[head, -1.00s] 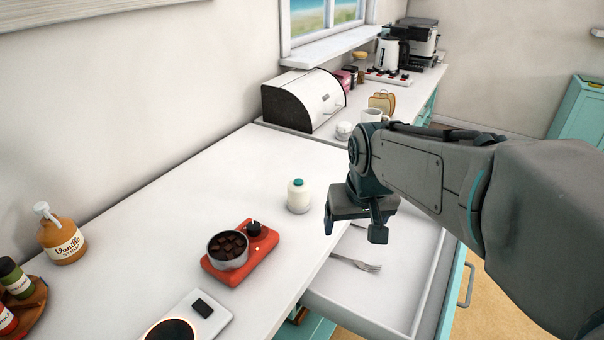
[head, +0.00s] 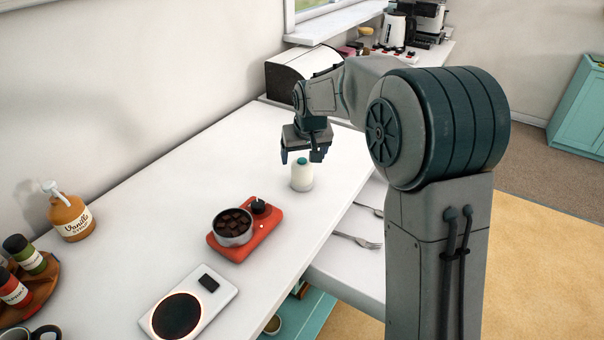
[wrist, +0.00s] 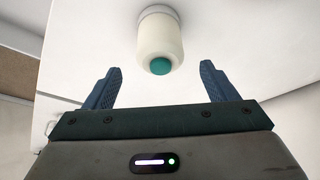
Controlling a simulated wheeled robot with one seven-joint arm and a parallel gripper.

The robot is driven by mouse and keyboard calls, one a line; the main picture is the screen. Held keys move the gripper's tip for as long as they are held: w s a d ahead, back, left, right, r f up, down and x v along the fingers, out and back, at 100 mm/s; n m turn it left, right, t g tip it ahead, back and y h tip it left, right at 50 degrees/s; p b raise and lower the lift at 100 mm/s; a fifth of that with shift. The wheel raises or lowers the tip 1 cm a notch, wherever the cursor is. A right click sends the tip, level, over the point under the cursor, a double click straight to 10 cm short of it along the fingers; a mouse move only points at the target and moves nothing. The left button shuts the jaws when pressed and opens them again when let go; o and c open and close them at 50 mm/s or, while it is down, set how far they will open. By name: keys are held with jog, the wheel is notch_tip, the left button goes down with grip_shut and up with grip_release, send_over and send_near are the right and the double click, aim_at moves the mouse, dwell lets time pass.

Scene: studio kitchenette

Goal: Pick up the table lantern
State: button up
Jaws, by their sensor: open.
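The table lantern (head: 302,175) is a small white rounded cylinder with a teal cap. It stands upright on the white counter, near the counter's right edge. My gripper (head: 303,157) is above it in the head view, pointing down. In the wrist view, the lantern (wrist: 160,42) shows top-on, with its teal cap toward the gap between the fingers. The two blue fingers of my gripper (wrist: 160,85) are spread wide with nothing between them. They look apart from the lantern.
A red warmer (head: 240,243) with a pot of dark chunks (head: 233,228) stands nearer on the counter. A white hot plate (head: 189,300) is closer still. An open drawer (head: 345,265) with forks lies below the right edge. A bread box (head: 290,75) is behind.

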aim_at(303, 164)
jog(key=shift+x, duration=0.8)
jog(key=x, duration=0.2)
jog(key=s+p+x, duration=0.1)
jog(key=x, duration=0.1)
jog(key=shift+d+f, duration=0.1)
jog(key=shift+f, duration=0.1)
jog(key=shift+w+f, duration=0.3)
jog(key=shift+f, duration=0.25)
jog(key=c, duration=1.2)
